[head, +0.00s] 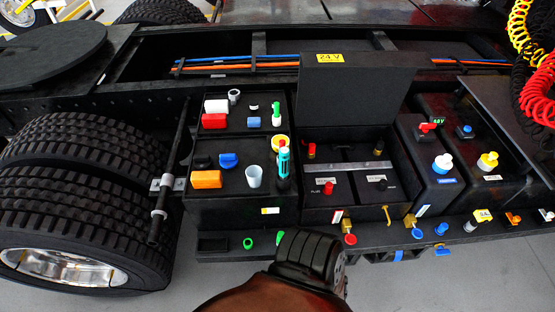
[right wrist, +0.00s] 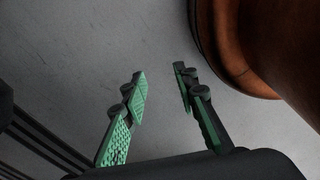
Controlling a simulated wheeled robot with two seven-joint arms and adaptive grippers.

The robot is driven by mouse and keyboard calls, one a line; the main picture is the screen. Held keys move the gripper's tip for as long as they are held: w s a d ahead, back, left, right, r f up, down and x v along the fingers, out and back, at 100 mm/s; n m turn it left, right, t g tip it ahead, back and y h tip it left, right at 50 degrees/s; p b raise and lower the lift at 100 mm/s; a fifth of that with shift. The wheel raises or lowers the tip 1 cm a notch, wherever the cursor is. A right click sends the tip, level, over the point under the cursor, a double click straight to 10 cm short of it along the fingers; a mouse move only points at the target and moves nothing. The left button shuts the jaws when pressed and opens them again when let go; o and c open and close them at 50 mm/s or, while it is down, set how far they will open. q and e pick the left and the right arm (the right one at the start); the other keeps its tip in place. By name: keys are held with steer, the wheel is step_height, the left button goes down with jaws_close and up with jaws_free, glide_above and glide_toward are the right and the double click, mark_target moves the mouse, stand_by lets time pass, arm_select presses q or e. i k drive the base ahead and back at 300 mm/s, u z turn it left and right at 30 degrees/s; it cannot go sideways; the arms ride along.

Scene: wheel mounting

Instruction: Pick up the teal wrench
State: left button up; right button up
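I cannot make out a teal wrench for certain in either view. Grey floor lies beyond the fingers. My left gripper is in neither view.
The black box top (head: 235,178) holds several small items, including an orange block (head: 206,179) and a grey cup (head: 254,176). A raised black lid (head: 355,95) stands behind an open battery compartment. Large tires (head: 75,225) stand at left. Coiled hoses (head: 540,90) hang at right.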

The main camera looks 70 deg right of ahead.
mark_target(283, 151)
steer(key=u, duration=0.4)
steer(key=k, duration=2.2)
steer(key=z, duration=2.15)
steer(key=i, duration=1)
